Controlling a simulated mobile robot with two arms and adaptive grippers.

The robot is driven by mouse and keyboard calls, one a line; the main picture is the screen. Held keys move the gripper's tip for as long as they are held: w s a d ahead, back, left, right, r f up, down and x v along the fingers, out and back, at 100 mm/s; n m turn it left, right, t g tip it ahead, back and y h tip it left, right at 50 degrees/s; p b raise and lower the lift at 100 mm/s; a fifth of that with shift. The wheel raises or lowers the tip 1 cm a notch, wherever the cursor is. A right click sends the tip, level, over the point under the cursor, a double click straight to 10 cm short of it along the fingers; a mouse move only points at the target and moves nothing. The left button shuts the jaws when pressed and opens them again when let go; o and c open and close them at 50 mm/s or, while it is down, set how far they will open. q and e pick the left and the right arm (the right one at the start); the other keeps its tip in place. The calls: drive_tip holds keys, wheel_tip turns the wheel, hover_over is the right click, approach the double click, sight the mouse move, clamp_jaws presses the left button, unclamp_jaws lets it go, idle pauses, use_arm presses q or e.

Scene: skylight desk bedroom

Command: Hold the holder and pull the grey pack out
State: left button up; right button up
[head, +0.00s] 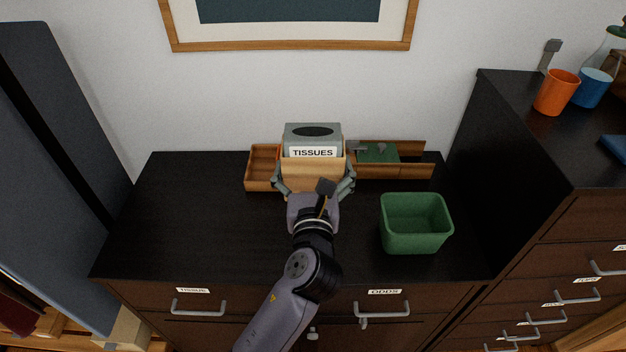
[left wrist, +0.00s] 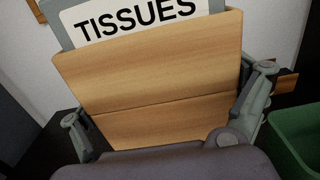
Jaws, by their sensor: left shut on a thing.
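The grey pack (head: 312,132), labelled TISSUES and with a dark oval opening on top, stands upright in a light wooden holder (head: 313,172) on the dark chest top. The pack's upper part rises above the holder's front; its lower part is hidden. In the left wrist view the pack (left wrist: 70,14) shows behind the holder's wooden front (left wrist: 150,70). My left gripper (head: 313,188) is shut on the holder, one finger at each side of it. The fingers also show at both sides in the left wrist view (left wrist: 165,120). My right gripper is not in view.
A wooden tray (head: 262,168) stands behind and left of the holder, and a wooden organiser with a green item (head: 378,153) is at its right. A green bin (head: 415,222) stands at the front right. The chest top's left part is clear. A taller dark cabinet (head: 500,130) borders the right.

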use_arm(q)
drive_tip(key=shift+r, duration=0.35)
drive_tip(key=shift+f+b, duration=5.9)
drive_tip(key=shift+f, duration=3.85)
drive_tip(key=shift+f, duration=0.35)
